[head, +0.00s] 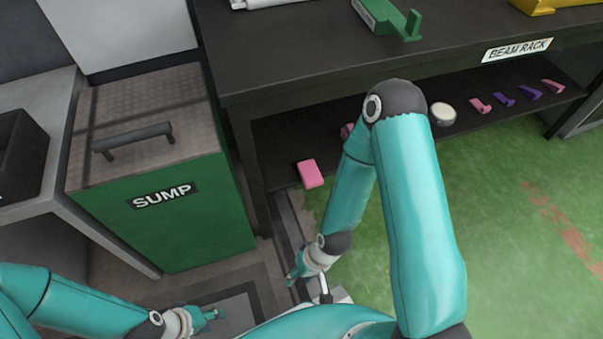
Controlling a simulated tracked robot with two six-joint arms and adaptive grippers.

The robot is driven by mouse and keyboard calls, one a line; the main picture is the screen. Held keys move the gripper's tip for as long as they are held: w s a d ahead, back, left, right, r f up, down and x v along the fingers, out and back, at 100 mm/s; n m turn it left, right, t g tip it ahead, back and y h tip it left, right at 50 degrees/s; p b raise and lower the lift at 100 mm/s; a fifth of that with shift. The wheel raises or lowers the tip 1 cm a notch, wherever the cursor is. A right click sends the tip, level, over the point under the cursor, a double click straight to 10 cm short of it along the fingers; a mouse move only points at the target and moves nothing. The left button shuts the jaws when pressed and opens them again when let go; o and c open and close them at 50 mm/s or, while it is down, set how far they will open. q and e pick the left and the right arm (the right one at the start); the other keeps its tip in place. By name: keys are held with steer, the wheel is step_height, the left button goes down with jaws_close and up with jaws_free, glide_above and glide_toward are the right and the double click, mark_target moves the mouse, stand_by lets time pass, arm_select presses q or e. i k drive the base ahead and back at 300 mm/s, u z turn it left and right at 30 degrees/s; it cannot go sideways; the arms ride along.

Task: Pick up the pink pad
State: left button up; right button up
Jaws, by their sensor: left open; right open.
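The pink pad (310,173) lies on the left end of the low shelf under the dark bench. Another pink thing (347,130) shows partly behind my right arm; most of it is hidden. My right gripper (292,278) hangs low in front of the shelf, below and left of my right forearm, apart from the pad. It is open and empty. My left gripper (216,314) is at the bottom left, well away from the pad, open and empty.
A green box marked SUMP (165,225) stands left of the shelf. The dark bench top (290,70) overhangs the shelf (277,145). A white round item (443,114) and several small pink and purple pieces (504,99) sit further right. Green floor (520,220) at right is clear.

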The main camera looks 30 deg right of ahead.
mark_target(311, 177)
steer(key=z, duration=1.85)
steer(key=i, duration=0.1)
steer(key=u, duration=3.25)
steer(key=k, duration=1.2)
steer(key=z, duration=1.15)
steer(key=i, duration=1)
steer(key=u, duration=0.05)
